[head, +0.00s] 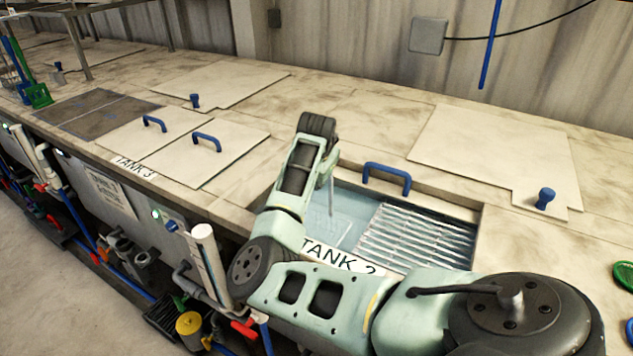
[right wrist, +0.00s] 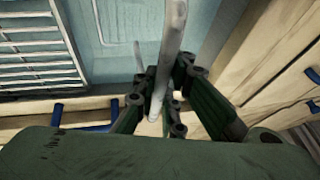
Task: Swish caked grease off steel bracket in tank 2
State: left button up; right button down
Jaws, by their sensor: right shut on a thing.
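Tank 2 (head: 345,215) is open and holds clear bluish liquid, with a ribbed metal rack on its right side. Its label (head: 340,258) is on the front rim. My right gripper (right wrist: 165,98) is shut on a pale grey steel bar, which I take for the steel bracket (right wrist: 173,40). In the head view the bar (head: 331,197) shows as a thin strip hanging down over the tank's left part. Its lower end and any grease on it cannot be made out. My right arm hides the tank's front left corner. My left gripper is not in view.
A blue handle (head: 387,177) stands at tank 2's back edge. Tank 3's closed lids (head: 205,150) lie to the left. A pale lid (head: 490,150) with a blue knob (head: 545,198) lies to the right. Pipes and valves line the counter's front.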

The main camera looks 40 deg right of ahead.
jog(key=shift+w+a+r+p, duration=0.1)
jog(key=shift+w+r+p, duration=0.05)
jog(key=shift+w+p, duration=0.5)
dwell(0.4)
notch_tip(320, 180, up, 22)
dwell(1.0)
dwell(0.4)
